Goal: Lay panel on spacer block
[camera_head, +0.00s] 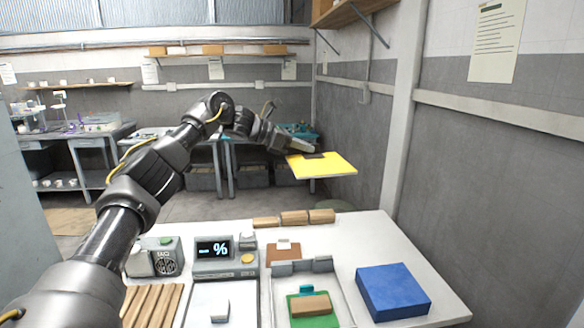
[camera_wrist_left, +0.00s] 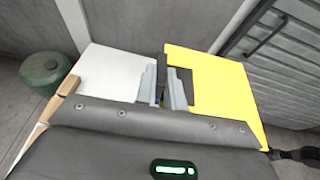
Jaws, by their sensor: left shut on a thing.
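A flat yellow panel (camera_head: 328,168) is held up in the air beyond the back edge of the white table. My left gripper (camera_head: 306,156) is shut on its left edge, and the fingertips are partly hidden. In the left wrist view the panel (camera_wrist_left: 218,82) extends to the right of the gripper fingers (camera_wrist_left: 168,85). A thick blue block (camera_head: 392,291), which looks like the spacer block, lies flat at the right side of the table. The panel is well apart from it, farther back. My right gripper is not in view.
On the white table (camera_head: 358,240) stand a display box (camera_head: 213,257) reading "%", a grey tray holding a green pad (camera_head: 314,308) with a brown-topped brush, and several wooden blocks (camera_head: 294,217) along the back. A grey wall (camera_head: 470,175) bounds the right side.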

